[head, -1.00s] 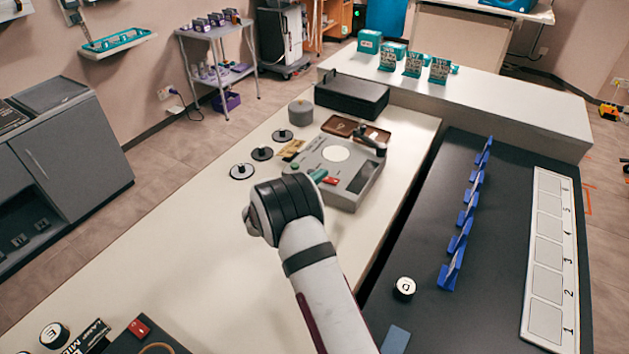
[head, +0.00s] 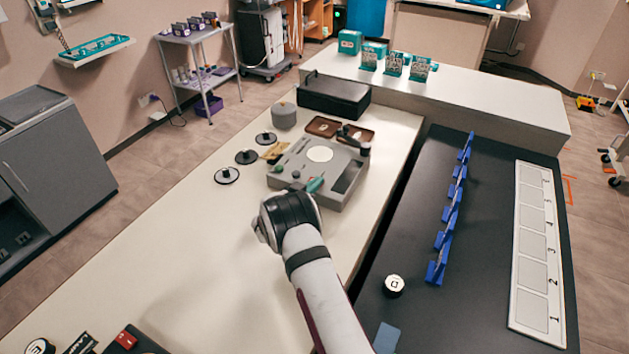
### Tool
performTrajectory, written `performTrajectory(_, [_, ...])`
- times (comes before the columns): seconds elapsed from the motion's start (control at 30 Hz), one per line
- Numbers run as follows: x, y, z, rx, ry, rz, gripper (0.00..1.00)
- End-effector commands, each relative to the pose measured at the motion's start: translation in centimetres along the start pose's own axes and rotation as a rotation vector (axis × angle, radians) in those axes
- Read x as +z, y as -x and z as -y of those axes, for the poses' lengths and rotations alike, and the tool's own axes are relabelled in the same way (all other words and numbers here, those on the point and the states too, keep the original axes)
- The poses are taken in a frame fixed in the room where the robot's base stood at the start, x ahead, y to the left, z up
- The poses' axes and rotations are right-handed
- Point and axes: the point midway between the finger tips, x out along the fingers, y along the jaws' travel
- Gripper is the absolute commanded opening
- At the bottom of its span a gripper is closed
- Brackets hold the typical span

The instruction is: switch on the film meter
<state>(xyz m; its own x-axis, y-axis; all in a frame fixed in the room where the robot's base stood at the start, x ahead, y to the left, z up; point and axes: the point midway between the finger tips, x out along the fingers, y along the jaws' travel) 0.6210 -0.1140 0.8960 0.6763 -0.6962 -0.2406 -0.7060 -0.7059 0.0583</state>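The film meter, as I take it, is the grey box (head: 346,181) with a white round window and a dark arm at its back right corner. It sits on the cream counter. My arm reaches in from the bottom, and its wrist is at the meter's near edge. A teal tip (head: 315,185), apparently the end of my gripper, is over the meter's near side. I cannot tell whether it touches. The red switch on the near side is hidden behind my arm. The fingers are too small and covered to show open or shut.
Black discs (head: 246,157) and a grey round pot (head: 284,116) stand left of the meter. Brown trays (head: 323,127) and a black box (head: 334,97) lie behind it. Blue holders (head: 445,230) stand on the dark bench to the right.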

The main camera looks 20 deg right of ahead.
Motion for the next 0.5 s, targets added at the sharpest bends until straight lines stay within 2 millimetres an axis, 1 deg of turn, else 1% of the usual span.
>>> performTrajectory(0.03, [0.2,-0.1,-0.1,-0.007,-0.030,0.001,0.00])
performTrajectory(0.27, [0.0,0.0,-0.1,-0.007,-0.027,0.001,0.00])
performTrajectory(0.37, [-1.1,0.2,-0.3,-0.006,-0.028,0.000,0.00])
performTrajectory(0.5, [-4.1,1.0,-0.9,-0.007,-0.031,-0.001,0.00])
